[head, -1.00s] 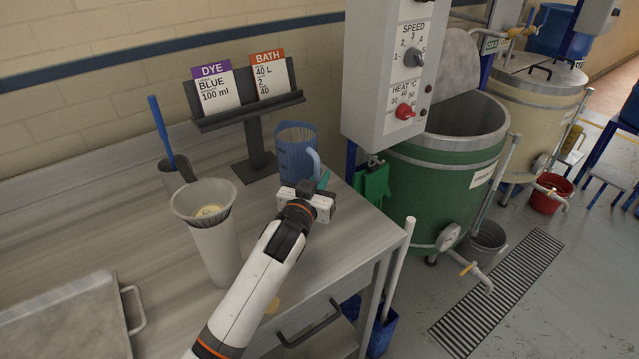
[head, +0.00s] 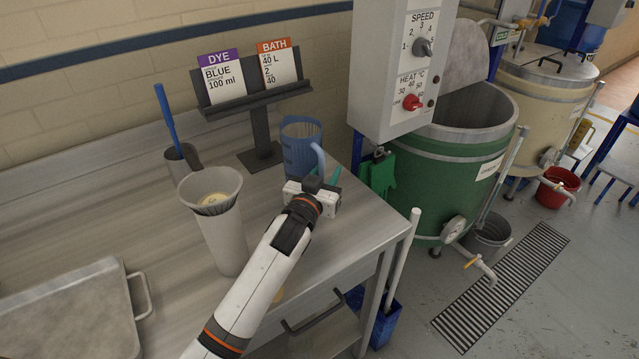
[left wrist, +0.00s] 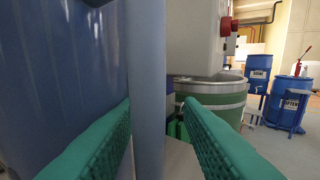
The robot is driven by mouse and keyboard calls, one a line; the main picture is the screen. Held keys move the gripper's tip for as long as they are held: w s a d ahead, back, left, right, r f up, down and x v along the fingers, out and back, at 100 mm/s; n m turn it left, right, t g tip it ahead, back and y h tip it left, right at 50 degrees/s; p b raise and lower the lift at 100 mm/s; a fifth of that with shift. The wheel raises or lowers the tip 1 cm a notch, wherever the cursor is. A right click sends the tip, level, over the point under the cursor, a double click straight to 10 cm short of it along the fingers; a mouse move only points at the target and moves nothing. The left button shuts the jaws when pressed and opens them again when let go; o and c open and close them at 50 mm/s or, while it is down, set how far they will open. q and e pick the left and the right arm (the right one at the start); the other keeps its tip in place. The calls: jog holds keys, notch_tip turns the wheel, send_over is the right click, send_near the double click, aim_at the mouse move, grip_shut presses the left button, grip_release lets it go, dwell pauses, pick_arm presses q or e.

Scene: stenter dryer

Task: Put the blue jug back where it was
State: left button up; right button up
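The blue jug (head: 298,152) stands upright on the metal worktop, near its back right edge, with its pale blue handle (head: 319,158) towards my gripper. My left gripper (head: 323,172) is at the handle, its teal fingers apart. In the left wrist view the handle (left wrist: 147,80) stands upright between the fingers, close to the left one and with a gap to the right one. The jug's body (left wrist: 60,80) fills the left of that view. The jug's base is partly hidden by my gripper. My right gripper is not in view.
A card stand (head: 262,135) is behind left of the jug. A tall grey funnel-topped cup (head: 222,235) and a small pot with a blue rod (head: 178,160) stand further left. The control box (head: 392,70) and green vat (head: 450,175) are close on the right.

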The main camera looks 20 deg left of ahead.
pick_arm(q)
jog(key=s+b, duration=0.1)
jog(key=s, duration=1.1)
jog(key=shift+a+b, duration=0.3)
jog(key=shift+a, duration=0.15)
